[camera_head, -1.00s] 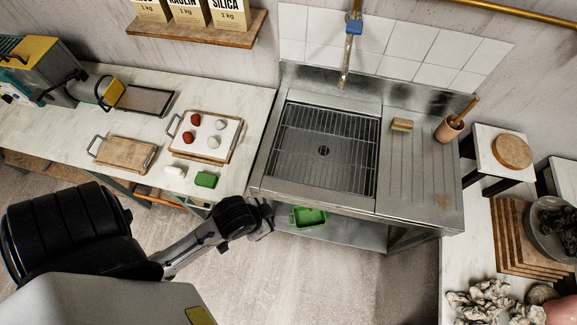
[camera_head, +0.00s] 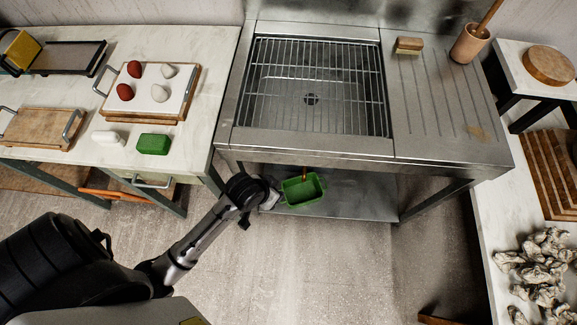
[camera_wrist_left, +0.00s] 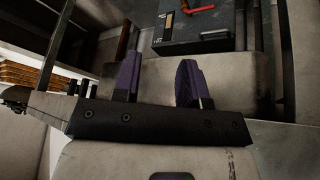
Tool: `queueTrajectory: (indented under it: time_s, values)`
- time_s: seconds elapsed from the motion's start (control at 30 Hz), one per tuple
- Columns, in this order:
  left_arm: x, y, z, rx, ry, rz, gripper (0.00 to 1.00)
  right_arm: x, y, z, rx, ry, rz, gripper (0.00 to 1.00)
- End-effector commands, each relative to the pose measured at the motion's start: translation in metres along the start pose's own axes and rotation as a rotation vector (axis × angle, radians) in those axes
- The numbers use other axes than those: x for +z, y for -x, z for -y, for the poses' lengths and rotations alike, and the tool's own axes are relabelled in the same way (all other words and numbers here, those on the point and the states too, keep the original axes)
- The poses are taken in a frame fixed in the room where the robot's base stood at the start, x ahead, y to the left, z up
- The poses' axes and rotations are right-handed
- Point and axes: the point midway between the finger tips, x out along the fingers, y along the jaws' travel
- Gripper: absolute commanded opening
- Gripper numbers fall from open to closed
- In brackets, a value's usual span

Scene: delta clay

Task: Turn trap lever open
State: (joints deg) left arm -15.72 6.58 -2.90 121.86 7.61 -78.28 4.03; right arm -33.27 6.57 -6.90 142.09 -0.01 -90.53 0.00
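A red lever (camera_wrist_left: 201,8) lies on top of a dark grey box (camera_wrist_left: 205,32) at the top of the left wrist view. It looks like the trap lever; its far end is cut off by the picture edge. In the head view the box is hidden under the sink bench. My left gripper (camera_wrist_left: 158,78) has its two dark purple fingers apart with nothing between them, short of the box and not touching the lever. In the head view my left gripper (camera_head: 270,198) is under the sink's front edge, beside a green tub. My right gripper is not in view.
The green tub (camera_head: 302,190) sits on the sink's lower shelf (camera_head: 350,202), just right of my gripper. The steel sink front (camera_head: 300,145) overhangs it. A white-topped table (camera_head: 205,70) with boards stands left. The floor (camera_head: 300,265) in front is clear.

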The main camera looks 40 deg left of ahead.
Motion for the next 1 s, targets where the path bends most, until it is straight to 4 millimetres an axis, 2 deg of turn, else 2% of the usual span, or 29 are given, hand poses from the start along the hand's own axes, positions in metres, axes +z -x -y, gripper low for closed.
queueTrajectory:
  time_s: [0.03, 0.17, 0.37, 0.5, 0.53, 0.6, 0.7, 0.83, 1.0]
  values:
    - [0.013, -0.041, 0.004, 0.01, 0.022, -0.008, 0.39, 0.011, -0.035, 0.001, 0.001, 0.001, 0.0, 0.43]
    - [0.024, -0.104, 0.011, 0.04, 0.096, -0.041, 0.39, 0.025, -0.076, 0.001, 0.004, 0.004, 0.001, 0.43]
    - [0.041, -0.209, 0.026, 0.11, 0.29, -0.128, 0.39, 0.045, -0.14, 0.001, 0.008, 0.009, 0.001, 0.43]
    - [0.054, -0.289, 0.043, 0.183, 0.56, -0.248, 0.39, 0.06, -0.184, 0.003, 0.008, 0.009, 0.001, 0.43]
    - [0.055, -0.301, 0.048, 0.201, 0.634, -0.283, 0.39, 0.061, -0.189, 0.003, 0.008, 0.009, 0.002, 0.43]
    - [0.057, -0.321, 0.061, 0.24, 0.804, -0.369, 0.39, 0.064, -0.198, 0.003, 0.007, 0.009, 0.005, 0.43]
    - [0.057, -0.336, 0.079, 0.295, 1.03, -0.498, 0.39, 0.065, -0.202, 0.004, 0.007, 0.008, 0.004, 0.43]
    - [0.056, -0.338, 0.101, 0.37, 1.277, -0.659, 0.39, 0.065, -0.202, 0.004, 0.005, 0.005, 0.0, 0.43]
    - [0.053, -0.328, 0.121, 0.476, 1.496, -0.822, 0.39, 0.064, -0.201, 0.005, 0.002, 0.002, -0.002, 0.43]
